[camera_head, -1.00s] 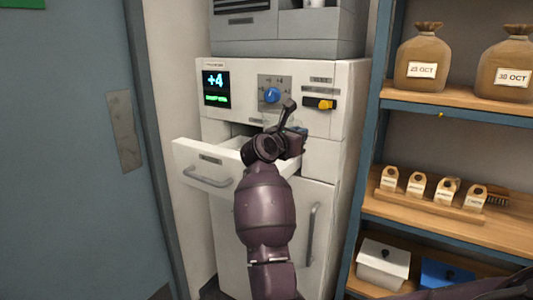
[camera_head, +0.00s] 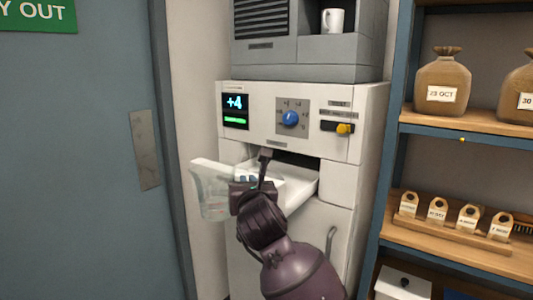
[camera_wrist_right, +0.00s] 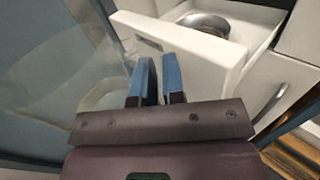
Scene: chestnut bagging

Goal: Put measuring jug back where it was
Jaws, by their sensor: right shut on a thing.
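The measuring jug (camera_head: 210,190) is clear and see-through, and shows left of my right gripper in the head view, in front of the open drawer. My right gripper (camera_head: 252,180) is shut on the jug, which is off the ground. In the right wrist view the two blue fingers (camera_wrist_right: 158,84) are close together, and the jug's clear wall (camera_wrist_right: 98,92) fills the left side. The exact grip point is hard to make out. My left gripper is out of view.
The white drawer (camera_head: 298,188) stands open; in the right wrist view its front panel (camera_wrist_right: 185,52) is close beyond my fingers, with a round metal dish (camera_wrist_right: 205,24) inside. A white mug (camera_head: 332,20) sits in the upper niche. Shelves (camera_head: 460,130) with bags stand right; a blue door (camera_head: 80,170) left.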

